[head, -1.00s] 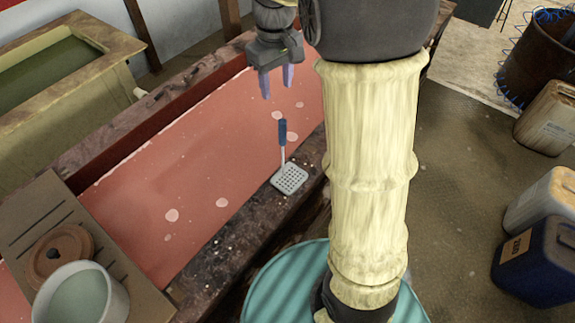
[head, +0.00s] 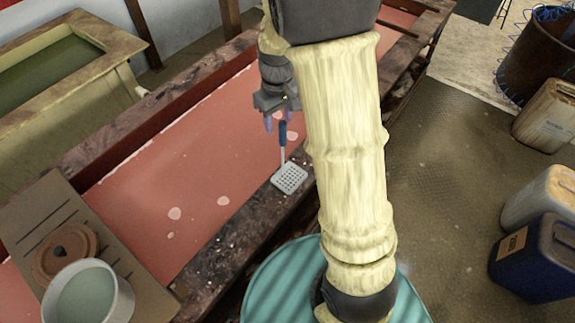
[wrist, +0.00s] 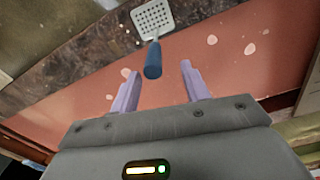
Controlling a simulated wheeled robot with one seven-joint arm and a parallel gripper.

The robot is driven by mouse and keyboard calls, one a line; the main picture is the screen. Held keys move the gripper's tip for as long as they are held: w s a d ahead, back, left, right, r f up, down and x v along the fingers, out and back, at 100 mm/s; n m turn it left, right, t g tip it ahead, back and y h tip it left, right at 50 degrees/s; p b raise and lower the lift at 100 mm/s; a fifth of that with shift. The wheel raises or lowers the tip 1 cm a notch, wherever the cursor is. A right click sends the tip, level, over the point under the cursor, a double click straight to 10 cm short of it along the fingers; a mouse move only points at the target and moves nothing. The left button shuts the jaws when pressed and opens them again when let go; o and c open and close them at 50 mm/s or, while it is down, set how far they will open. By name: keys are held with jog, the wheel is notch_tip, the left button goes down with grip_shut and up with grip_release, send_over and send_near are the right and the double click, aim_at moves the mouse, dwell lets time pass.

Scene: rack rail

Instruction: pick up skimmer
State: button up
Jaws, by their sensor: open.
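The skimmer (head: 290,178) has a pale perforated square head resting on the vat's dark wooden rim and a blue handle reaching out over the pink liquid. My gripper (head: 276,122) is open and empty, with its lilac fingers close to the handle's end. In the wrist view, the blue handle (wrist: 153,60) points toward the gap between the fingers (wrist: 158,80). The handle end lies just beyond the fingertips, roughly centred between them. I cannot tell the exact gap in depth. The perforated head (wrist: 153,18) shows at the top of that view.
The vat of pink liquid (head: 150,200) runs diagonally, with a wooden rim (head: 225,250). A board (head: 40,215) at the left bears a brown lid (head: 65,250) and a white pot (head: 122,300). Containers (head: 535,255) stand on the floor at right.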

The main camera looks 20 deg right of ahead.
aim_at(283, 131)
jog(key=f+p, duration=0.1)
jog(key=f, duration=0.1)
jog(key=d+f+p, duration=0.1)
jog(key=f, duration=0.1)
jog(key=shift+s+f, duration=0.2)
jog(key=shift+f, duration=0.4)
grip_shut()
jog(key=shift+r, duration=0.1)
notch_tip(283, 131, up, 10)
jog(key=shift+f+b, duration=0.1)
jog(key=shift+b, duration=1.15)
